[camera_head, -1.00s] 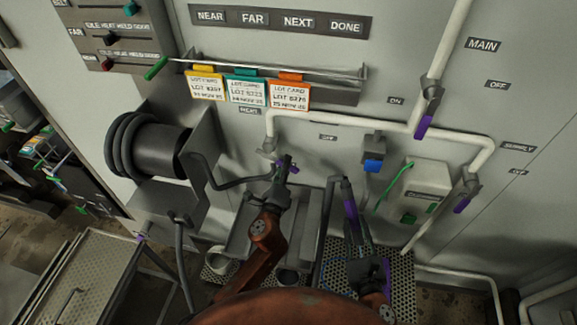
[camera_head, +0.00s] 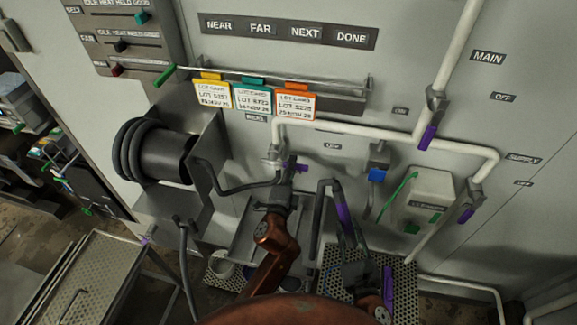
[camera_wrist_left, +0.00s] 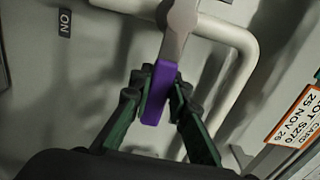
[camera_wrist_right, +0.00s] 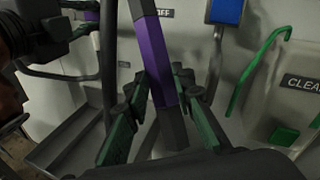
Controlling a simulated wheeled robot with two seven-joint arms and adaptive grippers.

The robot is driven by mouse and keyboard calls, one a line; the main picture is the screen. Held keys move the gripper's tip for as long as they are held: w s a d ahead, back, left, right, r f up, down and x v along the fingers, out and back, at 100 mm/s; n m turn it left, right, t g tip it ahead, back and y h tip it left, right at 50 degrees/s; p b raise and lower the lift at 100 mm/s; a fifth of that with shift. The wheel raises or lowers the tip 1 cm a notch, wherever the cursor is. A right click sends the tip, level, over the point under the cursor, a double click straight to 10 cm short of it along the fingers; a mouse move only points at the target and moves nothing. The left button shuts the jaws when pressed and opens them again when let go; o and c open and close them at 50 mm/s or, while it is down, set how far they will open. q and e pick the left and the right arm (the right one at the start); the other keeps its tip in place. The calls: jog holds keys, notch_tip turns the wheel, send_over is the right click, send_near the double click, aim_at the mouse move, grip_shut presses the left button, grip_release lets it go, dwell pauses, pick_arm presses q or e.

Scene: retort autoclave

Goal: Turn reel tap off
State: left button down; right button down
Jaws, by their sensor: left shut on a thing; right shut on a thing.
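The reel tap (camera_head: 276,152) is on the white pipe below the REEL label (camera_head: 256,117) in the head view. Its purple lever (camera_head: 301,168) shows beside my left gripper (camera_head: 284,182). In the left wrist view the purple lever (camera_wrist_left: 159,92) hangs between the green-padded fingers of my left gripper (camera_wrist_left: 160,88), which is shut on it. My right gripper (camera_head: 352,262) is shut on a dark wand with a purple section (camera_head: 343,213). In the right wrist view this wand (camera_wrist_right: 155,60) stands slightly tilted between the fingers.
A hose reel (camera_head: 160,155) is at left. An OFF label (camera_head: 333,146) is right of the tap. Other purple levers hang at the main (camera_head: 428,136) and supply (camera_head: 466,215) valves. A blue-handled fitting (camera_head: 377,174) and a grey box (camera_head: 425,195) are on the wall.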

dwell(0.3)
pick_arm(q)
jog(key=c, duration=1.8)
grip_release()
jog(key=v, duration=1.2)
